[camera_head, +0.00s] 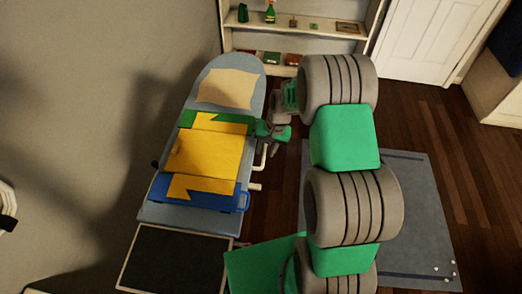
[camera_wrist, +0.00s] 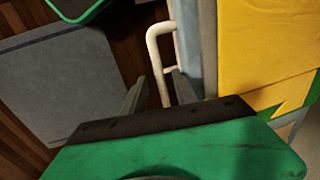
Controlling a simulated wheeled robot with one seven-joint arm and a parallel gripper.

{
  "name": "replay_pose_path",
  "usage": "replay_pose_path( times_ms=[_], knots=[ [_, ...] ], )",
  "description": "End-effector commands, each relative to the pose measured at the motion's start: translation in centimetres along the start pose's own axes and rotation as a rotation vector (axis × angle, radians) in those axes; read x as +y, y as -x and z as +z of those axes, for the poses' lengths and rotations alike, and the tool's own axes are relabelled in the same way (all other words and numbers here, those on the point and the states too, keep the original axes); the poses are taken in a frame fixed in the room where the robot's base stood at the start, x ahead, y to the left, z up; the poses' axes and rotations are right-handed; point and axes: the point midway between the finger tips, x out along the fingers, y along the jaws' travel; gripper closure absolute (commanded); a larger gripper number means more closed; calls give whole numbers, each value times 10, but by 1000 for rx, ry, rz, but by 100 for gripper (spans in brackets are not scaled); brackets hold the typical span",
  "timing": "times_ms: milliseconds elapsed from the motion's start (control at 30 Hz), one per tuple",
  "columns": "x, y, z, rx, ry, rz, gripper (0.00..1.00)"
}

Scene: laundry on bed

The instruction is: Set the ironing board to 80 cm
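The ironing board (camera_head: 214,217) stands lengthwise left of my arm, with a light blue-grey top. White bent bars (camera_head: 263,157) stick out from its right side below the top. In the wrist view a white bent lever (camera_wrist: 153,50) runs along the board's edge (camera_wrist: 189,40). My gripper (camera_wrist: 157,80) is open, one finger on each side of the lever in the picture. I cannot tell whether either finger touches it. In the head view my gripper (camera_head: 268,138) is at the board's right edge, and its fingertips are hard to make out.
A yellow, green and blue garment (camera_head: 205,152) and a tan cloth (camera_head: 228,88) lie on the board. A dark framed panel (camera_head: 175,262) adjoins its near end. A white shelf (camera_head: 300,42) stands behind. A grey-blue rug (camera_head: 420,220) lies on the wooden floor to the right.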

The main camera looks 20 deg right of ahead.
Motion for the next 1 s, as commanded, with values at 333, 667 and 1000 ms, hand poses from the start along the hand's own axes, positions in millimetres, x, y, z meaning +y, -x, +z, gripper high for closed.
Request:
replay_pose_path(
  times_ms=[333, 667, 1000],
  knots=[
    [-1, 62, -1, 5, 0, 0, 66],
    [-2, 77, 1, 2, 0, 1, 66],
    [4, 77, 5, -18, 121, 17, 66]
  ],
)
